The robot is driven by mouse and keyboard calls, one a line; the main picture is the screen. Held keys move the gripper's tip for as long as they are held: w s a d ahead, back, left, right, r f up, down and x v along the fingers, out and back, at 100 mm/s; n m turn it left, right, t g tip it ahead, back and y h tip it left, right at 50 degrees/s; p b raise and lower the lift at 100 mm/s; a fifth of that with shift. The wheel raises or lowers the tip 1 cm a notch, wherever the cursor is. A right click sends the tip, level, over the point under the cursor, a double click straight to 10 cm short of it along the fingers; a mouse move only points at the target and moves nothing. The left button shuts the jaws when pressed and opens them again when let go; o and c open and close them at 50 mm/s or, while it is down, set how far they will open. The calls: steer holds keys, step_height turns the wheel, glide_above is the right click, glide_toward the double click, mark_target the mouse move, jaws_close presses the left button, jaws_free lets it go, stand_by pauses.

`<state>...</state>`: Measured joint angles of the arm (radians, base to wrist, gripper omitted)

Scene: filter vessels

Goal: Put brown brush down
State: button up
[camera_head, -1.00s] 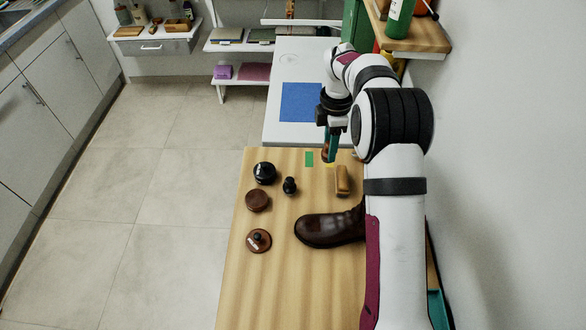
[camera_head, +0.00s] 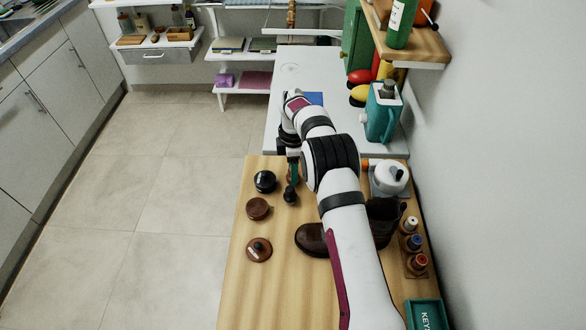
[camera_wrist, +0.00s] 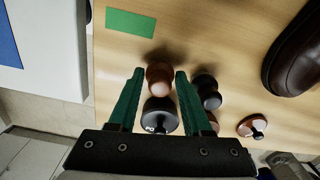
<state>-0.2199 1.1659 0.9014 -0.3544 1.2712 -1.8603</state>
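My gripper (camera_wrist: 160,72) has green fingers closed around a brown rounded brush (camera_wrist: 160,80), which seems to sit between the fingertips. In the head view my gripper (camera_head: 292,172) hangs over the far left part of the wooden table, near the black jar; the brush is mostly hidden there. A dark shadow lies on the table just beyond the brush in the wrist view; I cannot tell how far the brush is above the wood. A green patch (camera_wrist: 130,22) lies flat on the table, and my arm hides it in the head view.
Close by stand a black jar (camera_head: 265,181), a small black knobbed piece (camera_head: 291,196), a brown tin (camera_head: 258,208) and a brown knobbed lid (camera_head: 259,249). A brown boot (camera_head: 312,239) is partly behind my arm. Bottles (camera_head: 413,242) stand at right. The table's front left is clear.

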steer(key=o, duration=0.3)
steer(key=shift+o, duration=0.2)
steer(key=shift+r, duration=0.1)
step_height(320, 180, up, 12)
steer(key=s+d+r+m, duration=0.5)
steer(key=s+r+m, duration=0.4)
steer(key=s+r, duration=0.25)
steer(key=s+d+f+m+y, duration=0.1)
steer(key=s+f+m, duration=0.1)
steer(key=s+m, duration=0.6)
steer(key=s+d+f+m, duration=0.1)
steer(key=s+m, duration=0.7)
steer(key=s, duration=1.3)
steer(key=shift+d+f+y, duration=0.4)
steer(key=shift+d, duration=0.35)
